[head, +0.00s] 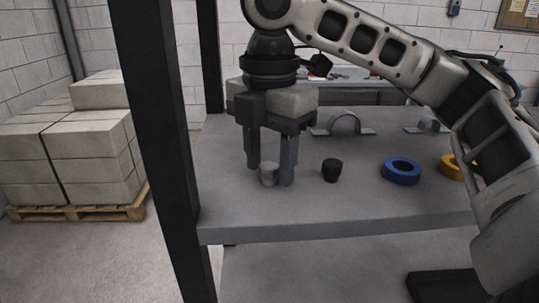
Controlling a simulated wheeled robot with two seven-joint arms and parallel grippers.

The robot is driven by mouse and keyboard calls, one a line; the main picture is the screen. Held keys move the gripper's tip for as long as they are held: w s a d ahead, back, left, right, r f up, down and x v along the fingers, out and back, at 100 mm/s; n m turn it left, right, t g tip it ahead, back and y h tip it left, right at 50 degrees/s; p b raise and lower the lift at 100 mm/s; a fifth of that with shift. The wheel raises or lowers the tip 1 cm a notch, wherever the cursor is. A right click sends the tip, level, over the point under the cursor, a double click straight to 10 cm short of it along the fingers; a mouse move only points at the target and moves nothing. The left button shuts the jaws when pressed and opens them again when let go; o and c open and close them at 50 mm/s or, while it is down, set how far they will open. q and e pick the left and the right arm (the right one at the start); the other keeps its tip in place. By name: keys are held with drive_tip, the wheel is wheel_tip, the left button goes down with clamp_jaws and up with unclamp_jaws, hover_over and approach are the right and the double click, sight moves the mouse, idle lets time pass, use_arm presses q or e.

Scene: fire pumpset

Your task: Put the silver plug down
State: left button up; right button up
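The silver plug (268,174) is a small light-grey cup-like piece at the left part of the grey table (340,215). My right gripper (270,172) points straight down over the table, with one finger on each side of the plug. The fingers appear closed on it, with no clear gap. The plug is upright and at or just above the table top; I cannot tell if it touches. A similar black plug (331,170) stands on the table just to the right. My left gripper is not in view.
A blue ring (401,171) and a yellow ring (453,167) lie farther right, the yellow one partly behind my arm. Grey saddle brackets (343,124) lie behind. A black post (160,120) rises at the table's left. Blocks on a pallet (80,212) stand beyond it.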

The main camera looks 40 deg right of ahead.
sight(269, 165)
drive_tip(key=shift+r, duration=0.1)
wheel_tip(269, 165, up, 8)
drive_tip(key=shift+f, duration=0.2)
idle(0.7)
